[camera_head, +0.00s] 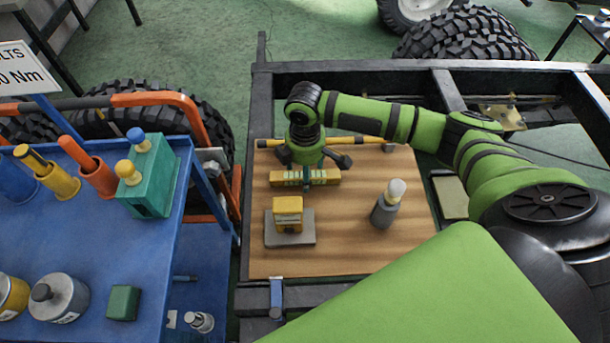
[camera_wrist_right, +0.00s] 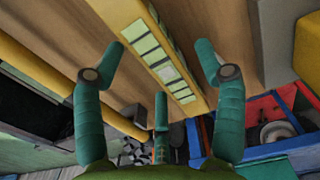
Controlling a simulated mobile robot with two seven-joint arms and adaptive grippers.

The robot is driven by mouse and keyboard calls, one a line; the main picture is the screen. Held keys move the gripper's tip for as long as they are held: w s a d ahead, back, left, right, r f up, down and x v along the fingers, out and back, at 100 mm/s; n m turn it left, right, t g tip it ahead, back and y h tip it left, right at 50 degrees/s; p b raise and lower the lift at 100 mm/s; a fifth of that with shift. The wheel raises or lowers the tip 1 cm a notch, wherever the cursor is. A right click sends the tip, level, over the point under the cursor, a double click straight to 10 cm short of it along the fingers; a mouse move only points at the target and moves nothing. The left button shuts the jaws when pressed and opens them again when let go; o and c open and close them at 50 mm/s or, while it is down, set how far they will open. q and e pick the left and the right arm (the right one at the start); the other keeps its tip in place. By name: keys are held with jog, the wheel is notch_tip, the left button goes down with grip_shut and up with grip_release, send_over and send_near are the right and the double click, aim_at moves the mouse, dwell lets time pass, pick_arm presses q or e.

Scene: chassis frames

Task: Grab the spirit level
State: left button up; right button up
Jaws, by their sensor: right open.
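The spirit level (camera_head: 322,178) is a short yellow bar with pale green windows. It lies on the wooden board (camera_head: 345,255), left of its middle. In the right wrist view the spirit level (camera_wrist_right: 158,48) runs diagonally between the spread fingers. My right gripper (camera_head: 308,168) is open and points down over the spirit level, with fingers on either side in the picture. In the wrist view the right gripper (camera_wrist_right: 160,75) holds nothing. I cannot tell whether any finger touches the bar. My left gripper is not in view.
A yellow and black bar (camera_head: 350,141) lies behind the level. A yellow block on a grey plate (camera_head: 288,240) stands in front. A grey bottle with a pale cap (camera_head: 385,210) stands to the right. A blue cart (camera_head: 90,250) with several tools is at left.

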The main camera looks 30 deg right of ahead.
jog(key=shift+f, duration=0.1)
jog(key=c, duration=1.4)
